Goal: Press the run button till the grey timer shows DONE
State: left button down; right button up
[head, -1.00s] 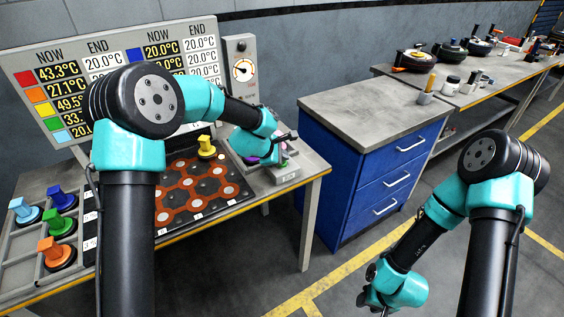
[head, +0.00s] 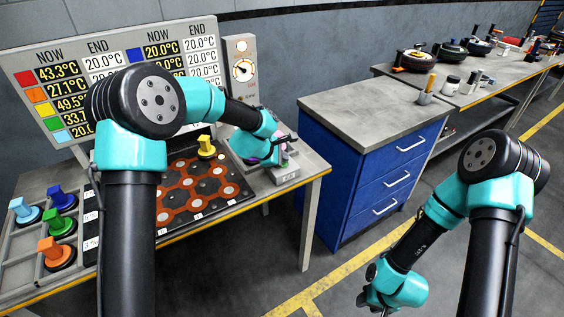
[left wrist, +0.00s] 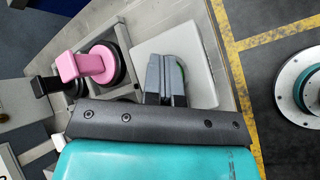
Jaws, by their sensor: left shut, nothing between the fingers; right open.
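The grey timer box (head: 241,95) with a round white dial (head: 243,71) stands behind the bench; I cannot read the word DONE on it. My left gripper (head: 288,140) is over the right end of the bench. In the left wrist view its shut, empty fingers (left wrist: 165,62) are over a pale square plate (left wrist: 199,74). A green edge of what looks like the run button (left wrist: 181,74) shows beside the fingertips; the rest is hidden behind them. I cannot tell if they touch it. My right gripper (head: 375,302) hangs open over the floor, away from the bench.
A pink-handled piece (left wrist: 86,65) and a black-handled one stand beside the plate. A yellow-handled piece (head: 206,149) stands on the red-and-black hexagon board (head: 195,189). A temperature board (head: 103,61) is behind. A blue drawer cabinet (head: 352,178) stands to the right.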

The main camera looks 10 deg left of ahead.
pick_arm(q)
jog(key=shift+r, duration=0.95)
jog(key=shift+r, duration=2.55)
